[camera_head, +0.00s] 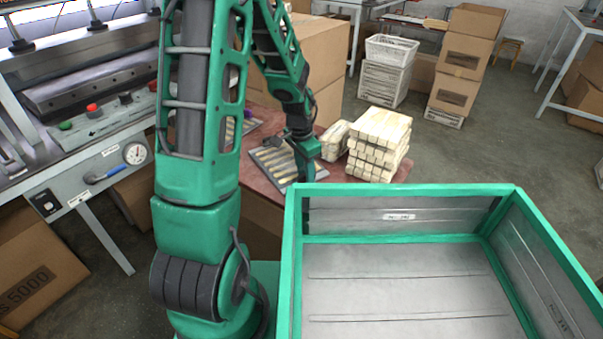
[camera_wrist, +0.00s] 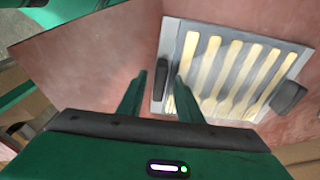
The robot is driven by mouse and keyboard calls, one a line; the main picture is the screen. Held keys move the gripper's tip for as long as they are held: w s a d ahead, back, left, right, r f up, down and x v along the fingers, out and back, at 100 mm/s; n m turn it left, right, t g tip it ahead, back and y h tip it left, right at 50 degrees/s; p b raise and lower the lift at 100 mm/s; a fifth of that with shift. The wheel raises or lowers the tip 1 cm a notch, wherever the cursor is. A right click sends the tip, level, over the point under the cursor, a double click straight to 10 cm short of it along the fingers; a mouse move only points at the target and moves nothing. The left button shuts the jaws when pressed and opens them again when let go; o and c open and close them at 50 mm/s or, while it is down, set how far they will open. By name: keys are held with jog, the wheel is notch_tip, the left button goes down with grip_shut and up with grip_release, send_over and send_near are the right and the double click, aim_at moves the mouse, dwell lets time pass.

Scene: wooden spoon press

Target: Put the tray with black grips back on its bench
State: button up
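The tray with black grips (camera_wrist: 244,112) is grey and holds several pale wooden spoon shapes in slots. One black grip (camera_wrist: 161,88) is on its left side in the wrist view and another (camera_wrist: 288,97) on its right. In the head view the tray (camera_head: 268,160) lies on a reddish bench top (camera_head: 255,187). My gripper (camera_wrist: 161,80) is open, with one finger on each side of the left grip in the wrist view. I cannot tell whether the fingers touch it. In the head view my gripper (camera_head: 306,172) is over the tray's right end, its fingers partly hidden.
A stack of pale wooden blocks (camera_head: 379,145) stands right of the tray. Cardboard boxes (camera_head: 325,55) are behind. A press bench (camera_head: 95,130) with a gauge is at left. A green-framed empty bin (camera_head: 400,275) fills the front right.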

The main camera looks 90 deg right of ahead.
notch_tip(320, 180, up, 12)
jog(key=w, duration=0.1)
jog(key=shift+a+r, duration=0.15)
jog(key=shift+a, duration=0.25)
jog(key=shift+w, duration=0.2)
jog(key=w+a+r+n, duration=0.1)
jog(key=w+a+n, duration=0.2)
jog(key=w, duration=0.5)
jog(key=w+a+r+n+t, duration=0.1)
jog(key=w+a+r+n, duration=0.2)
jog(key=w, duration=0.4)
jog(key=w+a+n, duration=0.4)
jog(key=w, duration=0.4)
jog(key=w+a+r+n, duration=0.1)
jog(key=w+a+n, duration=0.3)
jog(key=a, duration=0.6)
jog(key=w+a+r+n, duration=0.1)
jog(key=w+a+n, duration=0.3)
jog(key=a+n, duration=0.4)
jog(key=a, duration=0.3)
jog(key=shift+n+y, duration=0.3)
jog(key=shift+y, duration=0.1)
jog(key=shift+o, duration=0.5)
jog(key=shift+s+a, duration=0.1)
jog(key=shift+a, duration=0.4)
